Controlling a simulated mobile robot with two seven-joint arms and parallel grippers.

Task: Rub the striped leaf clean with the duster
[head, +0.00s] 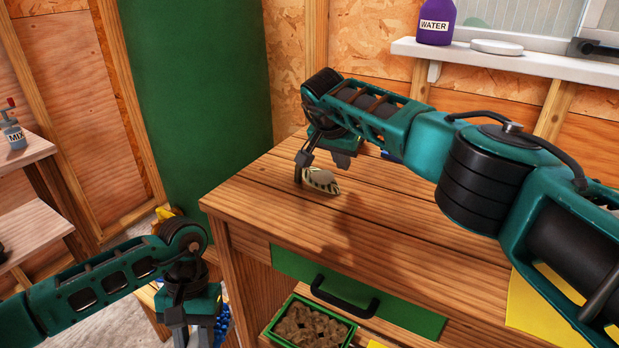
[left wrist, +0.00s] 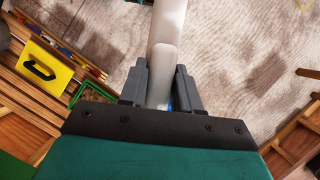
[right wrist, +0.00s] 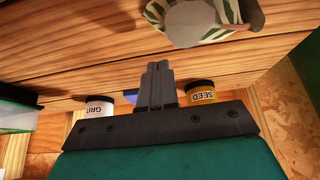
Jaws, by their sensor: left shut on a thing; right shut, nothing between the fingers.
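The striped leaf (head: 322,181), green and cream with a dull grey patch, lies on the workbench. It also shows at the top of the right wrist view (right wrist: 190,22). My right gripper (head: 341,160) is shut and empty, just above and behind the leaf in the head view; its closed fingers (right wrist: 158,75) are apart from the leaf in the right wrist view. My left gripper (head: 192,336) is low, left of the bench. In the left wrist view its fingers are shut on a pale grey rod, seemingly the duster's handle (left wrist: 167,50).
The workbench (head: 258,205) has a green drawer front (head: 400,316) with a black handle. A green crate (head: 338,318) of brown lumps is below it. Jars marked GRIT (right wrist: 98,107) and SEED (right wrist: 201,92) stand behind my right gripper. The bench's front left is clear.

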